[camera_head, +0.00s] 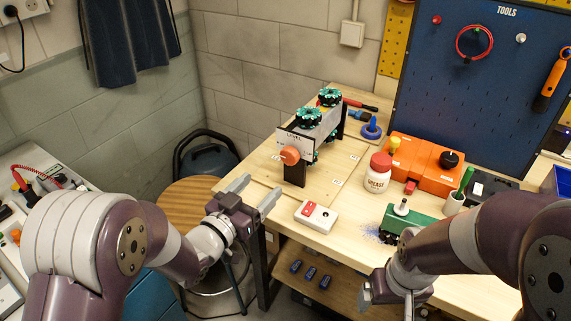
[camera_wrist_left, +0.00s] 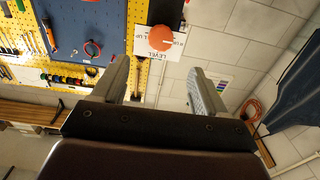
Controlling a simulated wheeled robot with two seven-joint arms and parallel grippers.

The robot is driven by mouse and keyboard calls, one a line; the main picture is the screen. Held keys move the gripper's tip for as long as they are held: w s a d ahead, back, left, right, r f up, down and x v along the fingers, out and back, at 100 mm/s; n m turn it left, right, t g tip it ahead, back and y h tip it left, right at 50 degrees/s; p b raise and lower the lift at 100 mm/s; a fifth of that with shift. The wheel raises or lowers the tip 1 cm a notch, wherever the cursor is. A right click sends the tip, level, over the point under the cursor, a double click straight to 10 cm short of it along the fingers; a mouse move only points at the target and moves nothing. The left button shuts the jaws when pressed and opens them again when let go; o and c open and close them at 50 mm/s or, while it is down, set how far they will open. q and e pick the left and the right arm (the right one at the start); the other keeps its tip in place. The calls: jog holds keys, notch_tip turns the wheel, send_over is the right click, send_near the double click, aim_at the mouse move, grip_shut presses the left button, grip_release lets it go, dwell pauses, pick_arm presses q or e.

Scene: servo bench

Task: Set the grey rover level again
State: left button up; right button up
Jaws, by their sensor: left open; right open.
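The grey rover (camera_head: 325,127) is mounted on dark posts on the wooden bench. Two teal wheels (camera_head: 308,117) face up on its top side, and more teal shows below its body, so it looks turned on its side. An orange knob (camera_head: 289,155) sits on a white panel marked LEVEL at its near end; the knob also shows in the left wrist view (camera_wrist_left: 161,38). My left gripper (camera_head: 256,190) is open and empty, left of and below the knob and apart from it. My right gripper (camera_head: 388,294) is low at the bench's front edge, partly hidden by its own arm.
A white box with a red button (camera_head: 316,215) stands near the bench edge. A round wooden stool (camera_head: 188,203) is at the left. Bare bench surrounds the rover's front.

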aim_at(287, 159)
pick_arm(q)
jog(key=p+x, duration=0.1)
jog(key=x, duration=1.1)
jog(key=shift+f, duration=0.1)
jog(key=shift+s+a, duration=0.1)
